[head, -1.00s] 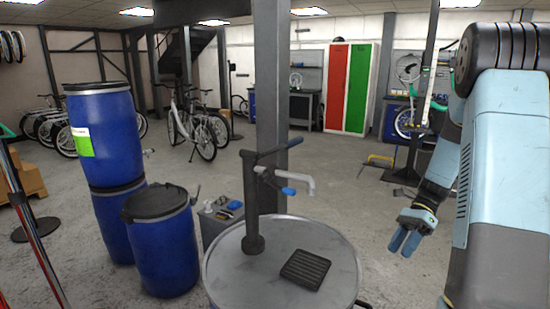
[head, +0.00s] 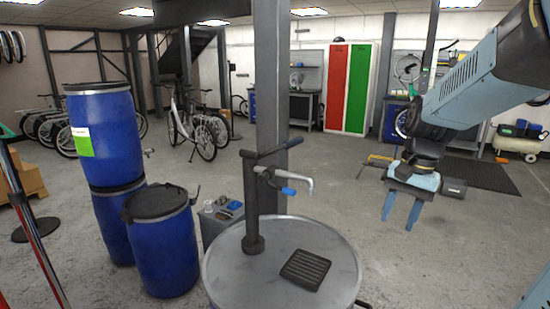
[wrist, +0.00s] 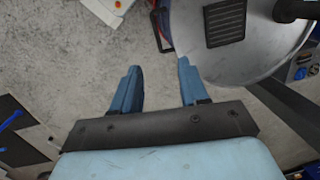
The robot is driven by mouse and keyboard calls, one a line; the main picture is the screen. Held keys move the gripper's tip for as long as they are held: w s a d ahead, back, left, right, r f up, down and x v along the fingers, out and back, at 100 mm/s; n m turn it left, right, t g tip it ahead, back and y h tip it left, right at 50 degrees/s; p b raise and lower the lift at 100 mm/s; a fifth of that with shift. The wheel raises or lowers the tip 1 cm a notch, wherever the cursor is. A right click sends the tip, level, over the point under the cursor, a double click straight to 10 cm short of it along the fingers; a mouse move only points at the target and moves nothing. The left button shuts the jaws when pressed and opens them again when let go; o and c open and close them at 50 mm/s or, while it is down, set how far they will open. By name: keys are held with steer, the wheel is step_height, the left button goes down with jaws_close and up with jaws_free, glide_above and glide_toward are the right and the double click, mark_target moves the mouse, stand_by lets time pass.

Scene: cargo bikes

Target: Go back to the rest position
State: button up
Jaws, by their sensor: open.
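My gripper (head: 401,222) is open and empty in the head view, at the right, with its two blue fingers pointing down above the concrete floor. It is to the right of the metal drum (head: 222,262) and apart from it. In the wrist view, my gripper (wrist: 155,85) shows its fingers spread, with bare floor between them and the drum's lid (wrist: 225,65) just beyond the right finger. Nothing is held.
On the drum stand a pump with a tap (head: 254,200) and a black grate (head: 305,269). Blue barrels (head: 165,250) stand at the left. A grey post (head: 272,90) rises behind the drum. A black mat (head: 485,174) lies behind my arm. Open floor surrounds my gripper.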

steer(key=s+a+r+n+t+h, duration=0.1)
steer(key=s+a+r+n+t, duration=0.2)
steer(key=s+r+n+t, duration=0.3)
steer(key=s+n, duration=0.1)
steer(key=s, duration=0.1)
steer(key=shift+s+h, duration=0.4)
steer(key=shift+a, duration=0.1)
